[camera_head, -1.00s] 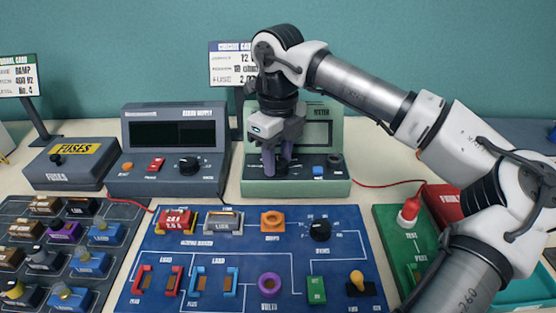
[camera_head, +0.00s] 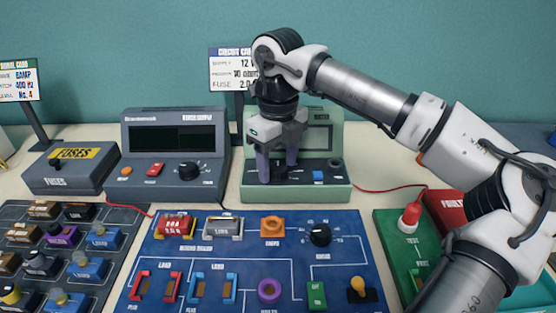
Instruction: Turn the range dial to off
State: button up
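The green meter (camera_head: 256,190) stands at the back centre of the table, with a dark screen on its upper face. My gripper (camera_head: 278,170) is in front of the meter, pointing down, with its two purple-grey fingers spread apart. A dark round dial (camera_head: 281,172) on the meter's lower panel shows partly between and below the fingertips. I take it for the range dial; its pointer and markings are hidden or too small to read. I cannot tell whether a finger touches it. A blue button (camera_head: 319,175) and a dark socket (camera_head: 334,163) sit to its right.
A grey bench supply (camera_head: 168,150) with a black knob stands left of the meter. A blue circuit board (camera_head: 230,255) with several parts and another black knob (camera_head: 320,234) lies in front. A green test board (camera_head: 397,225) with a red lamp is at right. A red cable runs from the meter.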

aim_at(278, 167)
notch_tip(278, 167, up, 14)
dwell(0.6)
jog(key=shift+s+f, duration=0.1)
jog(key=shift+f, duration=0.05)
